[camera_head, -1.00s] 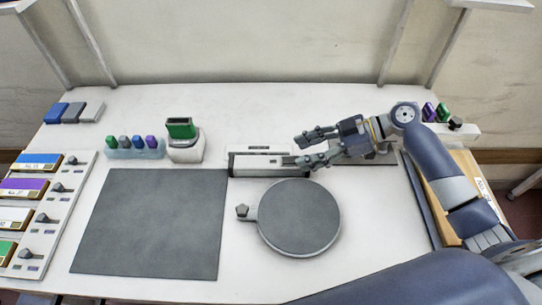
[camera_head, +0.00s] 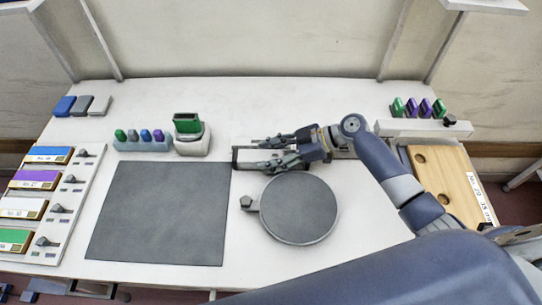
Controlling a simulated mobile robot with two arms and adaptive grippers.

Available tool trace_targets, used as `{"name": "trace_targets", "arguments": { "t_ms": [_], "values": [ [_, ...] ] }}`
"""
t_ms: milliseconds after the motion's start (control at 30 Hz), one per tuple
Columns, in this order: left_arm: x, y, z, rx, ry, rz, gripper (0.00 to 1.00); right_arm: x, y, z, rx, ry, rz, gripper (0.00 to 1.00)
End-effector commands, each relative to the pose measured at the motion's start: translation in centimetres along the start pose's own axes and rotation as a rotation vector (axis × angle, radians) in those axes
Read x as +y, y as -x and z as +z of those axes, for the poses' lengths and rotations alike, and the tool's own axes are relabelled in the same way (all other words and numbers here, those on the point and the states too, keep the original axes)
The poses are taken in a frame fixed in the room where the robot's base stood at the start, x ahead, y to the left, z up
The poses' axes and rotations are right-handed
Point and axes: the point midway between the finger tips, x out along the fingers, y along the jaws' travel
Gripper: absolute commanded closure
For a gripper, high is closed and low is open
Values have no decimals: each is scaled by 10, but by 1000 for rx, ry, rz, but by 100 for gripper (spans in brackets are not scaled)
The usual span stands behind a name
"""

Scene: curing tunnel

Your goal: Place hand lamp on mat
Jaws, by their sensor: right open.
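The mat (camera_head: 158,214) is a flat dark grey rectangle on the left middle of the white worktop, and it is bare. A white unit with a green top (camera_head: 188,136) stands behind the mat's right corner; it may be the hand lamp, but I cannot tell for sure. My right gripper (camera_head: 262,155) reaches in from the right, fingers pointing left, open. It is over a low dark-edged frame (camera_head: 236,160), right of the green-topped unit, and hides most of that frame. I see nothing held between its fingers. My left gripper is not in view.
A round grey plate (camera_head: 298,209) with a small knob lies right of the mat. A small rack of coloured pieces (camera_head: 142,146) stands behind the mat. A panel with coloured blocks (camera_head: 40,207) is at left. A wooden board (camera_head: 448,185) lies at right.

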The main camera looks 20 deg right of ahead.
Motion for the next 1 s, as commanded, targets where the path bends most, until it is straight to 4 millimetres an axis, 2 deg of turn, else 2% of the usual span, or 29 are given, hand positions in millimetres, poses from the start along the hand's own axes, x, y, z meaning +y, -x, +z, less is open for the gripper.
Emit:
{"name": "trace_targets", "arguments": {
  "t_ms": [167,300,367,733,867,1000],
  "values": [
    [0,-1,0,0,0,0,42,0,0,1,-1,0,0,54],
    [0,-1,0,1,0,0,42,0,0,1,-1,0,0,86],
    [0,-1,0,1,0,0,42,0,0,1,-1,0,0,97],
    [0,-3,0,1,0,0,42,1,5,-7,2,4,1,97],
    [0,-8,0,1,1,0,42,1,14,-24,1,8,2,97],
    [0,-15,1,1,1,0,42,1,27,-49,1,9,2,97]
  ]
}}
